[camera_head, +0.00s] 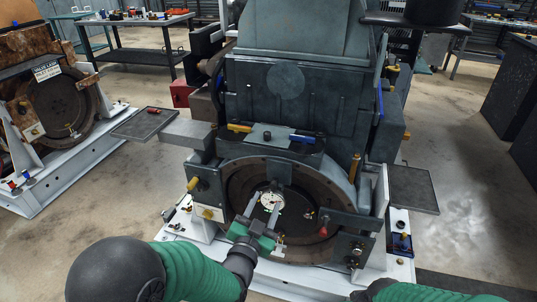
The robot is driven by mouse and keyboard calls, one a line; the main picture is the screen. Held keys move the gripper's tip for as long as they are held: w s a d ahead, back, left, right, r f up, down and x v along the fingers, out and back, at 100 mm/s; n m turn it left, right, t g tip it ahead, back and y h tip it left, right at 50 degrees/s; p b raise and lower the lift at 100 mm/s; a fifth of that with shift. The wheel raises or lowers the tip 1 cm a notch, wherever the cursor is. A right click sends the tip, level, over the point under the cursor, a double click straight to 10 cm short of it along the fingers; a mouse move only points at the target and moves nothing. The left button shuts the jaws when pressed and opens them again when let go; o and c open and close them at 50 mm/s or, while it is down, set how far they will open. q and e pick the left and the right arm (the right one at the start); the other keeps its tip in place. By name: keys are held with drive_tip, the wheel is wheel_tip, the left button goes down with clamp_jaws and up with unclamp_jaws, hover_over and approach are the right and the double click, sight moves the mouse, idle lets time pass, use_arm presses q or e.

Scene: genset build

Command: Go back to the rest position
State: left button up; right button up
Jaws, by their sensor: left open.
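My left gripper (262,214) is in front of the round flywheel housing (238,180) of the large grey generator set. Its jaws are open, with the fingers pointing toward the housing. A white-faced dial gauge (270,199) shows at the fingertips; I cannot tell whether the fingers touch it. My left arm comes in from the lower left with a green sleeve. My right arm shows only as a green sleeve at the bottom edge, and its gripper is out of view.
The grey engine block (285,85) fills the middle. Small dark trays (143,123) and (412,188) stick out on both sides. A rusty unit (62,105) stands on a white frame at left. A workbench (130,20) with tools is behind. Floor is clear at right.

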use_arm(q)
drive_tip(key=s+a+f+n+g+y, duration=0.4)
drive_tip(key=s+a+f+g, duration=0.55)
drive_tip(key=a, duration=0.35)
drive_tip(key=s+a+f+n+g+y, duration=0.1)
drive_tip(key=s+a+f+n+g, duration=0.15)
drive_tip(key=s, duration=0.35)
drive_tip(key=s+a+f+n+g, duration=0.1)
drive_tip(key=s+a, duration=0.3)
drive_tip(key=s, duration=0.2)
drive_tip(key=s+r+g+p, duration=0.1)
drive_tip(key=s+r+p, duration=0.2)
drive_tip(key=r+p, duration=2.8)
drive_tip(key=shift+r+g+y+p, duration=0.3)
drive_tip(key=shift+r+p, duration=0.1)
drive_tip(key=shift+p, duration=0.4)
